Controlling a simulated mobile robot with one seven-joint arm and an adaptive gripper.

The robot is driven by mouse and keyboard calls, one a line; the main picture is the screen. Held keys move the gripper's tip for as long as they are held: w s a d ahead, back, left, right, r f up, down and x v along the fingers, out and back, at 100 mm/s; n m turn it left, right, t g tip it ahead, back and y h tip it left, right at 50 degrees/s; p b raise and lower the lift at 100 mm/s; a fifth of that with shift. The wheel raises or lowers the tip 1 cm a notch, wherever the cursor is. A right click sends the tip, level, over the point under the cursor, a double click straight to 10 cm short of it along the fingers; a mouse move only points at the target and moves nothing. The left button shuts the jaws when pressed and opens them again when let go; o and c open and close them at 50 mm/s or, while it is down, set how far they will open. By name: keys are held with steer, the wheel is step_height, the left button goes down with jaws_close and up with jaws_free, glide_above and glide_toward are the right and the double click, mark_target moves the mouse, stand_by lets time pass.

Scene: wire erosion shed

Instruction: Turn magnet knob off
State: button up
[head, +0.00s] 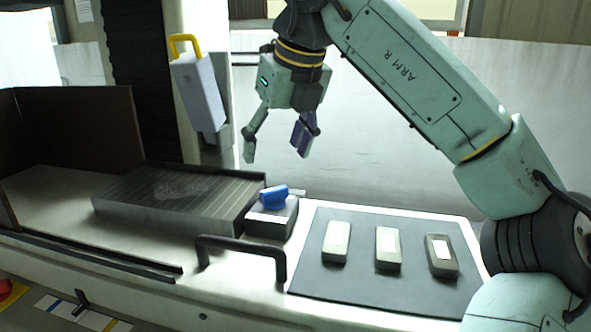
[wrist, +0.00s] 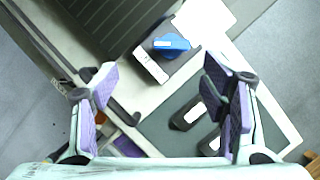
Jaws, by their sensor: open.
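The magnet knob (head: 273,196) is blue and sits on a small grey block at the right end of the ribbed magnet plate (head: 160,199). In the wrist view the blue knob (wrist: 171,43) shows at the upper middle, with a white label on the block (wrist: 152,66) beside it. My gripper (head: 276,155) is open and empty, above and behind the knob in the head view. In the wrist view its purple-padded fingers (wrist: 165,95) stand wide apart, with the knob beyond them. Nothing touches the knob.
A black handle bar (head: 240,242) stands at the bench front, close to the knob block. A dark mat (head: 343,282) to the right holds 3 small grey blocks with white labels. A grey box with a yellow handle (head: 199,90) hangs behind. A brown panel (head: 75,128) stands left.

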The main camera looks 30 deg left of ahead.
mark_target(274, 189)
steer(key=x, duration=0.3)
steer(key=w+x, duration=0.1)
steer(key=x, duration=0.3)
steer(key=d+x, duration=0.1)
steer(key=x, duration=0.2)
steer(key=shift+w+a+f, duration=0.1)
steer(key=shift+w+f, duration=0.1)
steer(key=shift+w, duration=0.05)
steer(key=c, duration=1.1)
steer(key=shift+c, duration=0.2)
